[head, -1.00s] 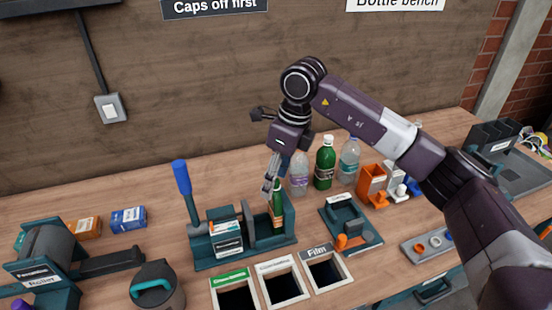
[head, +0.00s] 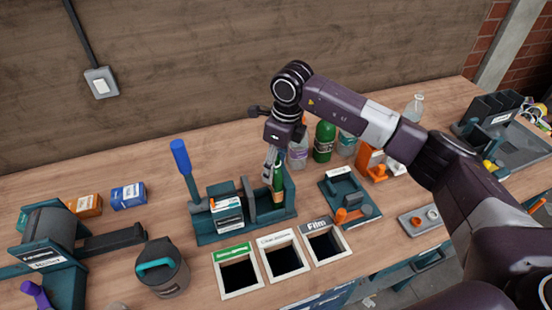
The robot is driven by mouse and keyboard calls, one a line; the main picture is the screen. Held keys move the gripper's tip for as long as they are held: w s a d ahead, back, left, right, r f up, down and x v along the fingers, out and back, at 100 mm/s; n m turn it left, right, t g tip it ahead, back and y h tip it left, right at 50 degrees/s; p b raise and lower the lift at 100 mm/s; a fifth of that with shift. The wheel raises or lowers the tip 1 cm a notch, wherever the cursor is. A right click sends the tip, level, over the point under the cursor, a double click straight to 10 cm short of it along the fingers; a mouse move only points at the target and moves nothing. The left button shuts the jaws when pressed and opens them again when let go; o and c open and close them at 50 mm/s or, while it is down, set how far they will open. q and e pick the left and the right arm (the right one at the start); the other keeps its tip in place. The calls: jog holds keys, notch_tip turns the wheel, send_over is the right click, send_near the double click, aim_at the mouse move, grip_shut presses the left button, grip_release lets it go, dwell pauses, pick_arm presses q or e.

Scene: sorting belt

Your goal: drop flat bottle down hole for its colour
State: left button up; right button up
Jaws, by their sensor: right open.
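A green bottle (head: 279,184) stands upright in the right end of the dark teal press (head: 212,236), which has a raised blue-handled lever. I cannot tell clearly how flat the bottle is. My right gripper (head: 269,178) is open, pointing down at the bottle's upper left side; I cannot tell whether it touches. In front of the press, three square holes sit in the bench: one with a green label (head: 232,253), a middle one with a white label (head: 277,239), and one marked Film (head: 315,226). My left gripper is not in view.
A green bottle (head: 324,142) and clear bottles (head: 298,153) stand behind my right arm. A teal tool with an orange knob (head: 349,198) sits right of the press. A grey pot (head: 162,268) and a roller machine (head: 48,240) stand left. Orange and blue boxes (head: 128,196) lie behind.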

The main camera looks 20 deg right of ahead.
jog(key=shift+c, duration=0.9)
jog(key=c, duration=0.5)
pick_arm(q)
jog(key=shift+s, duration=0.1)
pick_arm(e)
jog(key=c, duration=0.7)
jog(key=shift+r, duration=0.15)
